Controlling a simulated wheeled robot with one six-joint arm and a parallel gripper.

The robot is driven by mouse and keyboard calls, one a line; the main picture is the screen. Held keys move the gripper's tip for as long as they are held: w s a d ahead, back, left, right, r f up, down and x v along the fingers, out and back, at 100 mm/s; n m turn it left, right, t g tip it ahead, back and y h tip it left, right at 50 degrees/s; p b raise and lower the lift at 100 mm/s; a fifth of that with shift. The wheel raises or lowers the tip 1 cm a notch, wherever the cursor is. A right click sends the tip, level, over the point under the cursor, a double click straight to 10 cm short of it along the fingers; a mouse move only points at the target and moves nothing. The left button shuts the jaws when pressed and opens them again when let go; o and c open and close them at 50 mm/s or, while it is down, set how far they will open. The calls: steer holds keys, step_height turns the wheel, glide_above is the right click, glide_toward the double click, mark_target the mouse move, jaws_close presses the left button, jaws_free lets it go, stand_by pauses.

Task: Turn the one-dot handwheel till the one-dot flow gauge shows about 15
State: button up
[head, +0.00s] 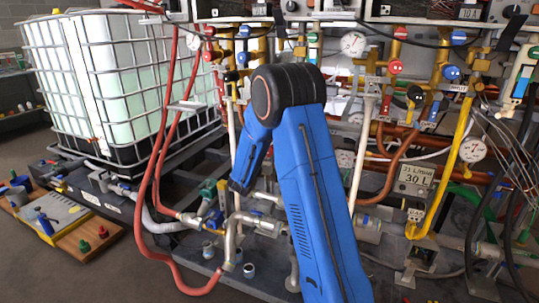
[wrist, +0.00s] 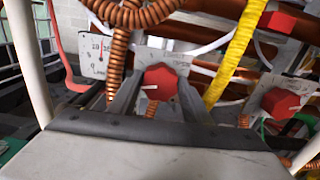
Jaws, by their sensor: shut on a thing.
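A red, faceted handwheel (wrist: 165,80) with a small pale pointer sits in front of a pale plate in the wrist view. My gripper (wrist: 162,88) has one dark finger on each side of it and is shut on it. The dots on its plate are too small to tell. A white dial gauge (wrist: 97,50) marked in L/min is at the upper left, partly crossed by a copper coil; its needle is too small to read surely. In the head view my blue arm reaches down among the pipes, and the gripper and wheel are hidden behind it.
Another red knob (wrist: 281,103) is at the right of the wrist view, beyond a yellow hose (wrist: 236,50). Copper pipes and coils crowd around the gripper. In the head view a caged white tank (head: 100,75) is at left, and a display (head: 413,178) is at right.

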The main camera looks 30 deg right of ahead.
steer(key=n, duration=0.8)
steer(key=shift+f+n, duration=0.1)
steer(key=shift+n, duration=0.3)
stand_by(0.4)
steer(key=o, duration=0.8)
steer(key=shift+a, duration=0.1)
steer(key=v, duration=1.7)
steer(key=shift+s+a, duration=0.15)
